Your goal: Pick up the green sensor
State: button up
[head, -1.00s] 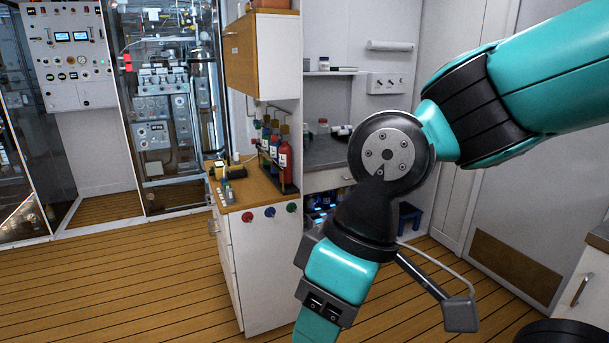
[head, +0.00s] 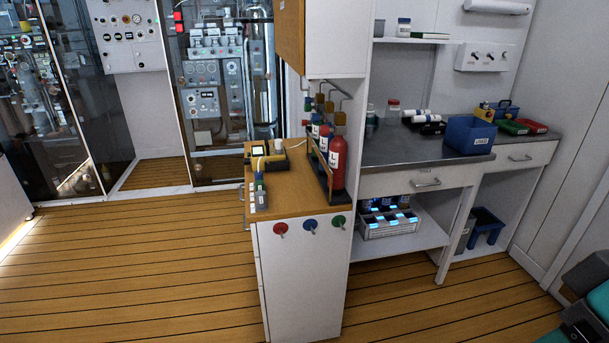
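A small group of sensor-like pieces (head: 258,193) stands on the wooden top of the white cabinet, near its left front edge. They look white, dark and partly green, but they are too small to tell apart, so I cannot tell for sure which is the green sensor. A yellow device (head: 265,162) with a small screen sits just behind them. My gripper is out of view; only part of my arm shows at the lower right corner, well away from the cabinet.
Red and blue bottles (head: 336,160) stand in a rack on the cabinet (head: 300,285), right of the small pieces. Red, blue and green knobs (head: 338,221) stick out from its front. A grey bench (head: 415,152) with a blue bin (head: 468,136) is to the right. The wooden floor at left is clear.

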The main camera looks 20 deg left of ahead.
aim_at(260, 185)
jog(key=z, duration=0.05)
jog(key=i, duration=0.85)
jog(key=u, duration=0.7)
jog(key=i, duration=0.75)
jog(key=u, duration=1.05)
jog(key=i, duration=0.3)
jog(key=u, duration=0.35)
